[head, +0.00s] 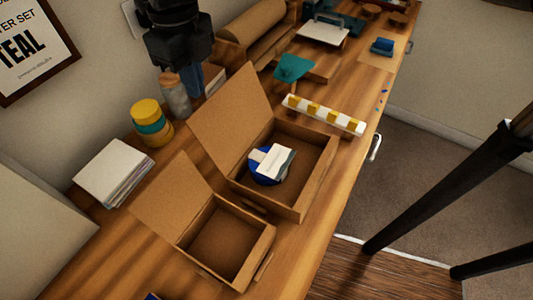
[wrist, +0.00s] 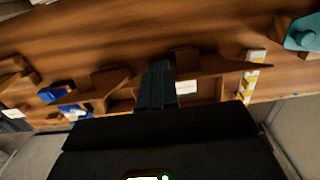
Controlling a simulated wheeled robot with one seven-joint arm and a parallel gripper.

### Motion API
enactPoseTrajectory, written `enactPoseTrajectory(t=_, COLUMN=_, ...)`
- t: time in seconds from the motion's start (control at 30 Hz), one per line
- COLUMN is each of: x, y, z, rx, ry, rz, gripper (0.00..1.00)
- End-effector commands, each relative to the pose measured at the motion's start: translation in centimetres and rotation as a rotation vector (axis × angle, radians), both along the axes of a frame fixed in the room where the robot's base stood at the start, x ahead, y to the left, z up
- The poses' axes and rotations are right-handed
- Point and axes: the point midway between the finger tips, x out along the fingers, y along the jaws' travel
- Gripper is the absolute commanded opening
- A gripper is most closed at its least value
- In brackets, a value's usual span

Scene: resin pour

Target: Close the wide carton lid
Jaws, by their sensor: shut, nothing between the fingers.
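Two brown cartons stand open on the wooden bench in the head view. The wider carton (head: 312,187) holds a round blue item (head: 265,178) with a white card (head: 277,162) on it. Its lid (head: 232,118) stands up, tilted back on the left side. My gripper (head: 194,84) is above and behind that lid, apart from it, pointing down, shut and empty. In the wrist view its dark fingers (wrist: 156,82) are together. They and the black gripper body hide much of the scene there.
A smaller empty carton (head: 237,268) with its lid (head: 168,199) raised stands in front. Near my gripper are a grey bottle (head: 175,97) and stacked yellow and teal tubs (head: 149,121). A white strip with yellow blocks (head: 322,114) lies behind the wider carton.

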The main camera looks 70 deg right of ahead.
Motion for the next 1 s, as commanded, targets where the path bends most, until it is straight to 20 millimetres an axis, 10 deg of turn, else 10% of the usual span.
enactPoseTrajectory(t=1.0, x=0.0, y=0.0, z=-3.9, rx=0.0, ry=0.0, rz=-0.001, gripper=0.0)
